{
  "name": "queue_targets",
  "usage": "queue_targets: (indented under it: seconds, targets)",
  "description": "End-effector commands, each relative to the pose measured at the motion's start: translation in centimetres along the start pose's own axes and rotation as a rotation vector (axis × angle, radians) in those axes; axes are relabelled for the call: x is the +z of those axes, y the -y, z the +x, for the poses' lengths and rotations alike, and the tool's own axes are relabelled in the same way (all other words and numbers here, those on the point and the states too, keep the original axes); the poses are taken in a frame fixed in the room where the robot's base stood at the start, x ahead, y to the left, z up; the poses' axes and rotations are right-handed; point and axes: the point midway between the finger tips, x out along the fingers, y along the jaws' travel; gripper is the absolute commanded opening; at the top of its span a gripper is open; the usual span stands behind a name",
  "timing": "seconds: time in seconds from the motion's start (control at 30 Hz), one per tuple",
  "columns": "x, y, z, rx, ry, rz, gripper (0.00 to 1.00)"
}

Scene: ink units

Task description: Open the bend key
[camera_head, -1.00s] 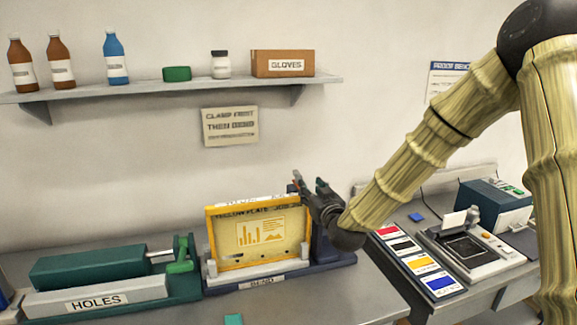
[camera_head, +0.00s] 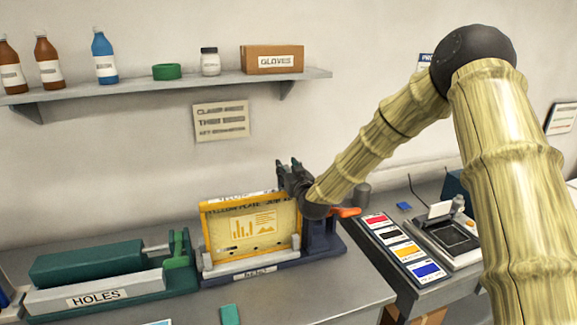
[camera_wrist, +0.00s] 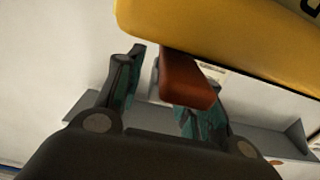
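The blue bend fixture, labelled BEND (camera_head: 255,272), holds an upright yellow plate (camera_head: 250,228); the plate's underside fills the top of the wrist view (camera_wrist: 230,30). An orange lever (camera_head: 346,212) sticks out at the fixture's right side, partly behind my wrist. In the wrist view an orange-brown bar (camera_wrist: 188,82) lies by the right finger and overlaps it; I cannot tell whether they touch. My gripper (camera_head: 289,164) is at the plate's upper right corner. Its fingers are apart in the wrist view (camera_wrist: 155,85), with no grip on the bar visible.
The green HOLES punch (camera_head: 95,265) stands left of the fixture. A shelf (camera_head: 150,92) with bottles and a GLOVES box (camera_head: 271,59) hangs above. Colour cards (camera_head: 400,245) and a grey device (camera_head: 447,237) are to the right. The bench front is mostly clear, with a small green block (camera_head: 229,314).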

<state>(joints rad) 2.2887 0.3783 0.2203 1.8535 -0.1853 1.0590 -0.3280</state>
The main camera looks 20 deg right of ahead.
Motion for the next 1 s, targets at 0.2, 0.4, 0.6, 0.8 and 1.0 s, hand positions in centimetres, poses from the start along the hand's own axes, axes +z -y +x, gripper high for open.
queue_targets:
  seconds: [0.2, 0.4, 0.6, 0.8, 1.0]
  targets:
    - [0.1, -0.1, 0.2, 0.001, 0.000, 0.000, 0.38]
    - [0.0, -0.1, 0.2, 0.001, 0.000, 0.000, 0.25]
    - [0.0, -0.2, 0.2, 0.002, 0.000, 0.000, 0.00]
    - [0.0, -0.3, 0.2, 0.003, 0.000, 0.000, 0.00]
    - [0.2, 0.8, 0.5, 0.012, 0.000, -0.001, 0.00]
